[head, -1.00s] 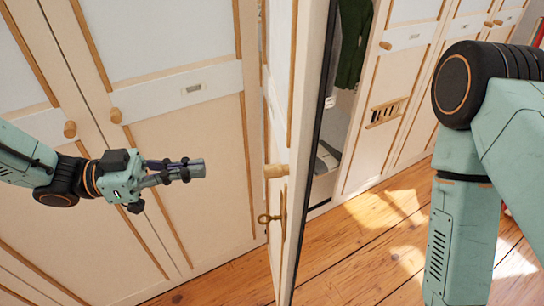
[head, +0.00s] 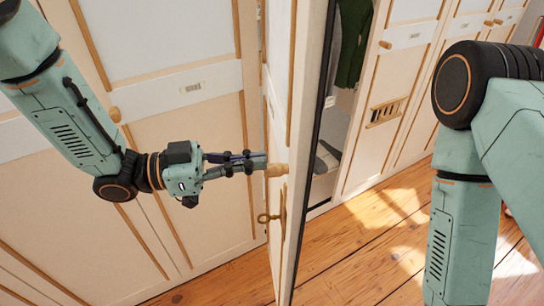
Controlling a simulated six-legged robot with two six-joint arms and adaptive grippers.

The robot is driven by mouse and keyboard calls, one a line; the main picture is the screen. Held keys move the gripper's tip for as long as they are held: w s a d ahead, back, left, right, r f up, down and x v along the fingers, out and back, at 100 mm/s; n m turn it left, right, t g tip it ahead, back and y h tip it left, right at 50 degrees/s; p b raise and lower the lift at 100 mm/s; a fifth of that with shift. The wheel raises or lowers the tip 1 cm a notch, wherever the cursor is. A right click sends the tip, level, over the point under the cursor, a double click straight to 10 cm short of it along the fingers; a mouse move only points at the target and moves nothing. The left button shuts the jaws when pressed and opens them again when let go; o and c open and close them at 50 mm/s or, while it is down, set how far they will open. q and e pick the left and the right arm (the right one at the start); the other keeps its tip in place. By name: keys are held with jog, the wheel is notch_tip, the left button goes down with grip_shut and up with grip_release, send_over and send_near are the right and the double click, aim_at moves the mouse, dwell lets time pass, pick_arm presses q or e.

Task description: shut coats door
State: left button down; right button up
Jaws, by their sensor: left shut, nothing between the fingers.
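The coats door (head: 281,120) is a cream panel with timber trim, standing open and seen nearly edge-on in the middle of the head view. It has a round wooden knob (head: 277,170) and a brass key (head: 269,217) in a lock plate below it. Behind it the open compartment shows a dark green coat (head: 353,45). My left gripper (head: 262,163) is shut and empty, its fingertips right at the knob on the door's left face; I cannot tell whether they touch. My right arm fills the right side, but its gripper is out of view.
Closed cream wardrobe doors (head: 170,110) with wooden knobs line the left. The sunlit plank floor (head: 350,250) is clear around the open door.

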aim_at(291, 158)
pick_arm(q)
jog(key=shift+w+d, duration=0.15)
jog(key=shift+d, duration=0.8)
jog(key=shift+w+d, duration=0.15)
jog(key=shift+d, duration=0.75)
jog(key=shift+d+p, duration=0.1)
jog(key=shift+p, duration=0.2)
